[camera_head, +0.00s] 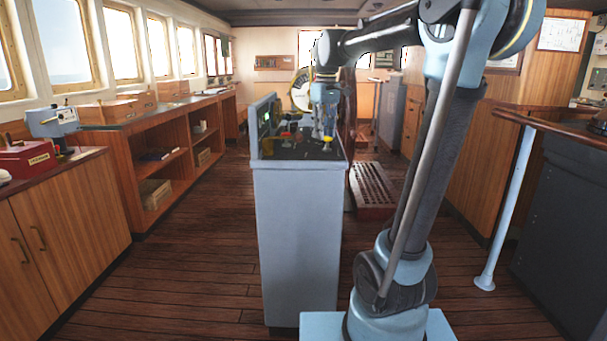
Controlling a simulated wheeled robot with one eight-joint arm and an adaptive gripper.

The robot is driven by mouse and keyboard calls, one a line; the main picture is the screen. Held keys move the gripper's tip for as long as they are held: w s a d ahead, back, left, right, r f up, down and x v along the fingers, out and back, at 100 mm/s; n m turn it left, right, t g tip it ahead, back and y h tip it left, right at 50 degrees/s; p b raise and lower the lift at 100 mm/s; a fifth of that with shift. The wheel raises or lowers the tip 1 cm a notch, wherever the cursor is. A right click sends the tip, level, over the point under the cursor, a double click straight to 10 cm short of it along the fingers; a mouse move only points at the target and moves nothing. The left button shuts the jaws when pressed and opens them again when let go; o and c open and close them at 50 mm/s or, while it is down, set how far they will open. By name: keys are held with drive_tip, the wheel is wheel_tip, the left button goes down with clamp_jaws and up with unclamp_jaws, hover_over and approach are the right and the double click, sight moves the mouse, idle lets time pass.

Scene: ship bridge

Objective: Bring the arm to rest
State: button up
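My arm (432,150) rises from its pale blue base at the lower right. It bends at the top, reaches left, and its wrist points down over the grey console (297,240). My gripper (328,134) is at the end of the wrist, low over the console's top. It is small in this view, and I cannot tell whether its fingers are open or shut, or whether they touch a control. A yellow control (327,141) shows right at the fingertips. A red control (285,134) stands to the left on the console top.
A ship's wheel (302,90) stands behind the console. Wooden shelving (165,150) and a cabinet (65,225) line the left. A railed wooden counter (570,135) with a pale post is on the right. A slatted platform (372,190) lies behind. The floor left of the console is clear.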

drive_tip(key=s+d+f+m, duration=0.3)
drive_tip(key=s+d+f, duration=0.3)
drive_tip(key=s+f, duration=0.7)
drive_tip(key=s+d+f+m+t, duration=0.1)
drive_tip(key=s+d+f+m, duration=0.3)
drive_tip(key=s+f, duration=1)
drive_tip(key=shift+s+d+f, duration=0.2)
drive_tip(key=shift+d+f, duration=0.05)
drive_tip(key=shift+d, duration=0.9)
drive_tip(key=shift+w+f, duration=0.2)
drive_tip(key=shift+w, duration=0.2)
